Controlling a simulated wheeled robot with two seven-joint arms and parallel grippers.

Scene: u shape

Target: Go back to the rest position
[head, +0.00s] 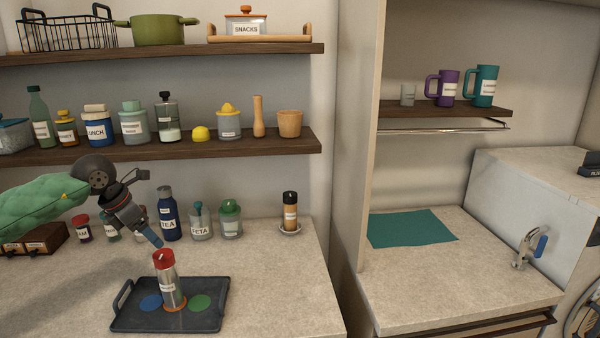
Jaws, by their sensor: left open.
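My left gripper (150,238) comes in from the left on its green-sleeved arm and is open. Its fingertips point down towards a silver shaker with a red cap (168,280) and seem just above it; whether they touch cannot be told. The shaker stands upright on the orange disc of a dark tray (215,315). A blue disc (150,303) and a green disc (200,303) lie bare on either side of it. My right gripper is not in view.
Behind the arm stand a blue tea bottle (167,215), a feta jar (201,224) and a green-lidded jar (231,218). A brown shaker (290,212) stands on a small saucer at right. Shelves (230,145) hang above. The counter right of the tray is clear.

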